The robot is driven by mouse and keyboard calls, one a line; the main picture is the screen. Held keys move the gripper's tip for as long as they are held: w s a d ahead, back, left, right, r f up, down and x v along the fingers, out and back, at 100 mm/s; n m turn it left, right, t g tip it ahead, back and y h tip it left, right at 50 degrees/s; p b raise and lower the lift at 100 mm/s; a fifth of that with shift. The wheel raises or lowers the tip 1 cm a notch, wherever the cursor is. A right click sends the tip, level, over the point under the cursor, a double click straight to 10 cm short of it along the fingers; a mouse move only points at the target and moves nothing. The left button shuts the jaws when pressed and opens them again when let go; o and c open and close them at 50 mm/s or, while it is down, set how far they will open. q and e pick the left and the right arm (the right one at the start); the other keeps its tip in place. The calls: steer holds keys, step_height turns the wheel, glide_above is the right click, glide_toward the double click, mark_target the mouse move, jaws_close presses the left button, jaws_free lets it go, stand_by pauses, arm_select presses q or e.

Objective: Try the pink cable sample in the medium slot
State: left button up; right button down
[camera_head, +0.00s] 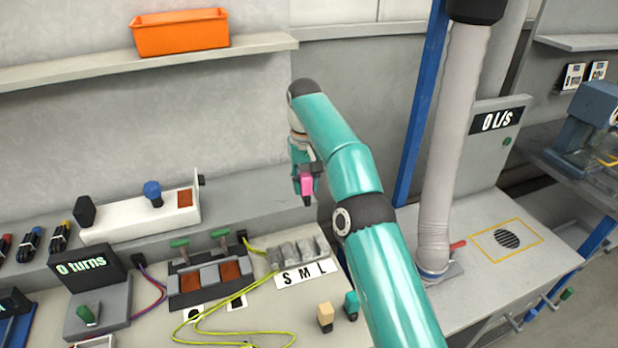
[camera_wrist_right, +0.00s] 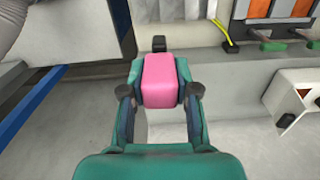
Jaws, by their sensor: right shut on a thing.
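My right gripper (camera_head: 304,184) is shut on the pink cable sample (camera_head: 307,184) and holds it in the air, behind and above the slot block. The sample also shows in the right wrist view (camera_wrist_right: 160,80) as a pink block between both fingers, with a dark end beyond it. The grey slot block (camera_head: 297,251) stands on the bench, with a white label (camera_head: 304,273) reading S, M, L in front of it. The medium slot is the middle one, at the M; its inside is too small to tell. My left gripper is not in view.
A beige block (camera_head: 325,316) and a teal block (camera_head: 351,305) stand in front of the slot block. A yellow-green cable (camera_head: 235,299) lies looped on the bench. A switch box (camera_head: 207,284) stands left, a grey duct (camera_head: 447,160) right.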

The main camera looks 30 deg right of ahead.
steer(key=s+a+f+p, duration=0.1)
steer(key=a+f, duration=0.3)
steer(key=f, duration=0.3)
steer(key=shift+a+n, duration=0.25)
steer(key=shift+n, duration=0.15)
steer(key=shift+p, duration=0.35)
step_height(320, 180, down, 6)
steer(key=b, duration=0.3)
steer(key=shift+s+r, duration=0.1)
stand_by(2.0)
steer(key=shift+f+b, duration=1.3)
steer(key=shift+f, duration=0.9)
